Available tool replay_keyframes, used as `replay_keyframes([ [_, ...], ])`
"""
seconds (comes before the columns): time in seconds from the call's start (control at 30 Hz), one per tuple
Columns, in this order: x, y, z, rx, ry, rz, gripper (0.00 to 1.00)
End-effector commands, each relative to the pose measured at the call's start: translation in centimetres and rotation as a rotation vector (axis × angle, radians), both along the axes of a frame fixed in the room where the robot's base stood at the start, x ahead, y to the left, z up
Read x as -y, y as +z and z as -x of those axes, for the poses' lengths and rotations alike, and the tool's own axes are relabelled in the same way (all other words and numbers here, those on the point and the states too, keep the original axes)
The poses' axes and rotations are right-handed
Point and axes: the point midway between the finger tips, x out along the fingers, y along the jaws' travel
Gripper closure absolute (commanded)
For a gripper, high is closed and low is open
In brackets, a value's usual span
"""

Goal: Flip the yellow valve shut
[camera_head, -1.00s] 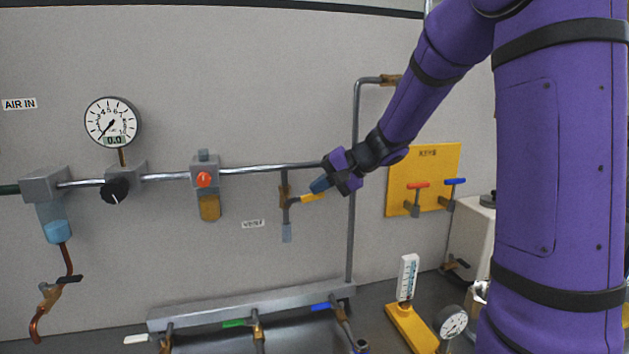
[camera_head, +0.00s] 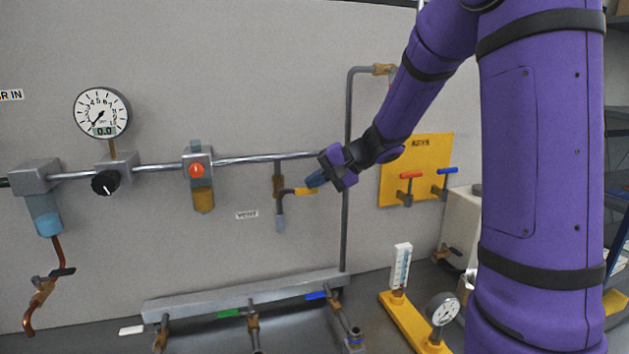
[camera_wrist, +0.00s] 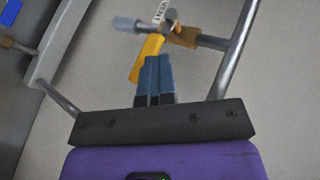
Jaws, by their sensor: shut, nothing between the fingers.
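The yellow valve handle (camera_head: 305,191) sticks out to the right from a small brass and grey valve (camera_head: 279,190) on a drop pipe below the horizontal line. In the wrist view the yellow handle (camera_wrist: 147,56) slants down toward my fingers, with the brass body (camera_wrist: 186,36) behind it. My gripper (camera_head: 314,181) is shut with its blue fingertips together and nothing between them. In the wrist view the fingertips (camera_wrist: 159,66) are at the handle's free end and overlap it in the picture. I cannot tell whether they touch.
A round gauge (camera_head: 102,112), a black knob (camera_head: 105,183) and a red-buttoned unit (camera_head: 197,171) sit along the line to the left. A vertical pipe (camera_head: 346,230) stands close behind my gripper. A yellow panel (camera_head: 420,150) with red and blue handles is to the right. A manifold (camera_head: 245,295) lies below.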

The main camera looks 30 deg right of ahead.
Motion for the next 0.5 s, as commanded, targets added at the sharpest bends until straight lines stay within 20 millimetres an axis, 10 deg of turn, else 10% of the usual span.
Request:
replay_keyframes([
  [0.5,2.4,5.8,1.1,0.003,-0.003,0.001,1.0],
])
